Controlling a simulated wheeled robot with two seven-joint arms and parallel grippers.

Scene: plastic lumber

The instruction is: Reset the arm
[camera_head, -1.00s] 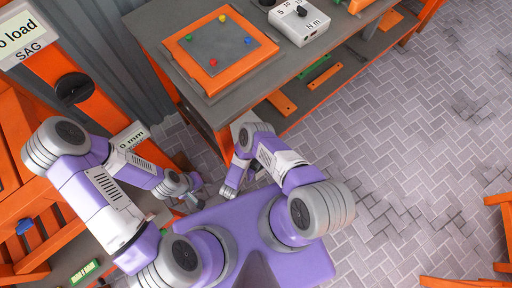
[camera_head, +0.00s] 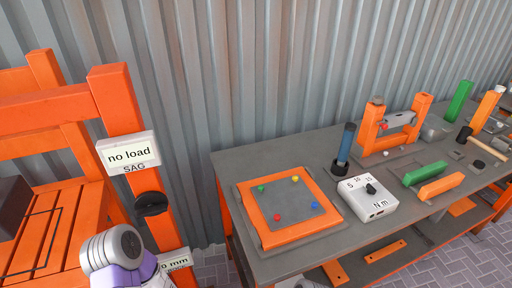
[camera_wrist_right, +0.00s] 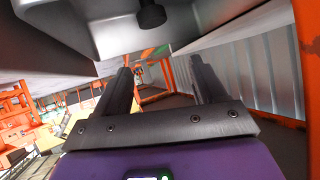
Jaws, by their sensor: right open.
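My right gripper (camera_wrist_right: 163,85) shows in the right wrist view with its two dark fingers apart and nothing between them. Grey surfaces of a structure lie close above and to the left of it; I cannot tell whether it touches them. In the head view the right arm and right gripper are out of the picture. Of my left arm only a grey and purple joint (camera_head: 112,250) shows at the lower left. My left gripper is out of view.
A grey workbench (camera_head: 330,150) with orange legs runs along the corrugated wall (camera_head: 250,70). On it are an orange-framed board (camera_head: 290,204) and a dial box (camera_head: 367,198). An orange frame (camera_head: 118,120) with a "no load" sign (camera_head: 128,152) stands at left.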

